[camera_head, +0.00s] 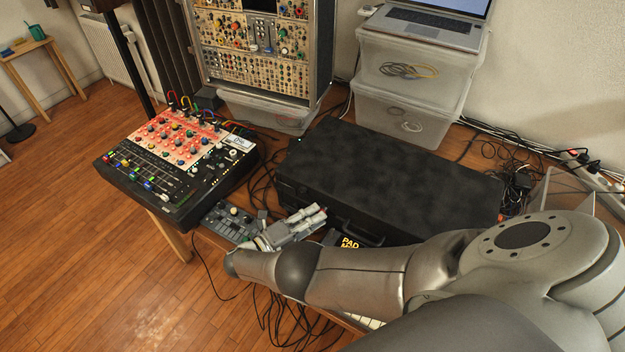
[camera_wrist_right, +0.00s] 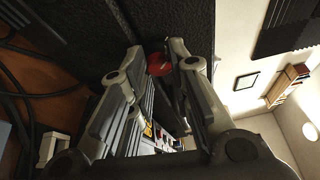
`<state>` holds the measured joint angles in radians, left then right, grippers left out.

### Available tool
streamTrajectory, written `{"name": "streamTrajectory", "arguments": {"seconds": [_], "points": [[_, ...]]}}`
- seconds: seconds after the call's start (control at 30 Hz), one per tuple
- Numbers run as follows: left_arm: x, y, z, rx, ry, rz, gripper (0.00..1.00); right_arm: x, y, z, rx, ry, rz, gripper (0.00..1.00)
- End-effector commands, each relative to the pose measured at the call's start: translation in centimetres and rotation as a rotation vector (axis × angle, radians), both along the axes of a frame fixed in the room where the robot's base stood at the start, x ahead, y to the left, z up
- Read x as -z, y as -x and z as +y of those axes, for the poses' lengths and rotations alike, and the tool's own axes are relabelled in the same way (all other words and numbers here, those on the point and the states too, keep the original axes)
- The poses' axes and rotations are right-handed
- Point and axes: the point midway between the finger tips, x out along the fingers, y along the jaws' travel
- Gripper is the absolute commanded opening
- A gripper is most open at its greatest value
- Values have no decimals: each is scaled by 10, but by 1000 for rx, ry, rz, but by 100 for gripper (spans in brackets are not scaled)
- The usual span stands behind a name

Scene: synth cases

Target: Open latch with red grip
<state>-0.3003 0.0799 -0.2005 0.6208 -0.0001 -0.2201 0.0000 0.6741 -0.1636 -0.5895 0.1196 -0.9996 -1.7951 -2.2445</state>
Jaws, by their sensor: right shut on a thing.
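The black case (camera_head: 385,175) lies closed on the wooden table, with a handle on its front side. My right gripper (camera_head: 318,214) is at the left part of the case's front side. In the right wrist view, the red grip (camera_wrist_right: 158,64) of a latch sits between the fingertips of my right gripper (camera_wrist_right: 156,58), against the dark textured case wall (camera_wrist_right: 85,30). The gripper is shut on this red grip. In the head view the fingers hide the grip. My left gripper is not in view.
A mixer (camera_head: 180,160) with many knobs stands left of the case. A small grey controller (camera_head: 230,222) lies near my right gripper. Clear bins (camera_head: 410,95) with a laptop (camera_head: 430,25) on top stand behind. Loose cables (camera_head: 270,310) hang at the front edge.

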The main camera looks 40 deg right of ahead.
Motion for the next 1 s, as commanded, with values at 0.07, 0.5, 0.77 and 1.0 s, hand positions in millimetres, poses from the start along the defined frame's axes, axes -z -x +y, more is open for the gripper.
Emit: {"name": "streamTrajectory", "arguments": {"seconds": [0.07, 0.5, 0.77, 1.0], "points": [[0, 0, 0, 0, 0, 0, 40, 1, 2, 0, 3, -1, 4, 0], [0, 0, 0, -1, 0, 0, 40, 1, 1, 0, 2, -1, 1, 43], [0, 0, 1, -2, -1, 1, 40, 0, 0, 0, 1, -1, 0, 43], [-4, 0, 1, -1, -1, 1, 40, -1, 0, 0, 1, -11, -26, 43]]}}
